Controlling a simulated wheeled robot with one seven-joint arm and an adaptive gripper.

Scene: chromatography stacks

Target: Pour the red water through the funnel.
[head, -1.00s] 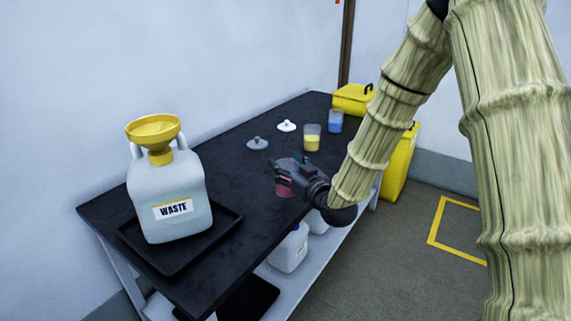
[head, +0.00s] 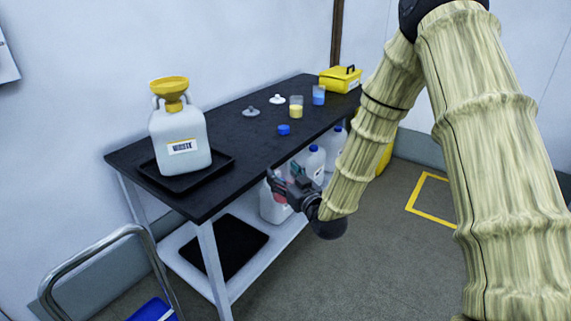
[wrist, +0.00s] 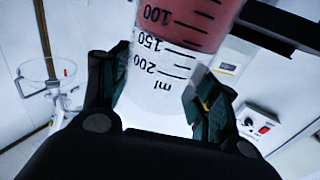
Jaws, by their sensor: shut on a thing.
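A yellow funnel (head: 170,86) sits upright in the mouth of the white jug labelled WASTE (head: 180,146), near the left end of the black table. My gripper (head: 281,186) is in front of the table's front edge, to the right of the funnel and lower in the picture. It is shut on a clear graduated beaker with red water (wrist: 178,75), and its fingers (wrist: 160,98) press on both sides of it. The red water shows at the top of the wrist view. In the head view the beaker is mostly hidden by the gripper.
The waste jug stands on a black tray (head: 226,158). A blue cap (head: 284,130), two lids, a yellow-liquid beaker (head: 296,107) and a blue-liquid beaker (head: 318,95) are on the table (head: 222,140). Jugs (head: 314,165) stand on the lower shelf. A metal-framed item (head: 85,262) is at lower left.

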